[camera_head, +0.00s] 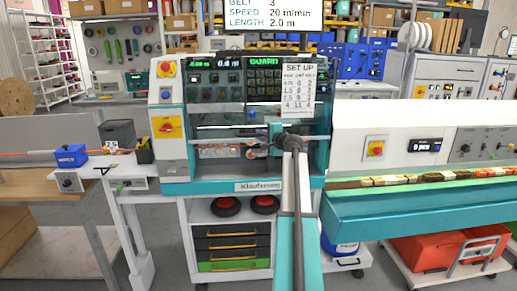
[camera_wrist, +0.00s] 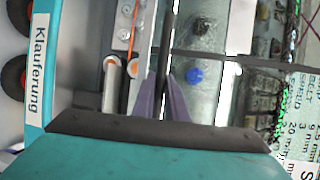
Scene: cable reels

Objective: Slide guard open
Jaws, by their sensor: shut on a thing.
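The guard (camera_head: 225,133) is a clear panel across the front of the teal and white machine (camera_head: 262,187) in the middle of the head view. It looks lowered over the work area. My gripper (camera_head: 277,137) reaches its right part, with my arm hiding some of it. In the wrist view, the purple fingers of my gripper (camera_wrist: 164,85) are closed on a dark bar, which looks like the guard handle (camera_wrist: 168,40). The fingertips' contact is partly hidden. A blue button (camera_wrist: 194,76) shows beside the bar.
An orange cable (camera_head: 38,154) runs in from the left past a blue box (camera_head: 71,156). A set-up sheet (camera_head: 298,90) hangs at the machine's upper right. A teal conveyor trough (camera_head: 425,205) stands close on the right. Drawers (camera_head: 232,243) sit below the machine.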

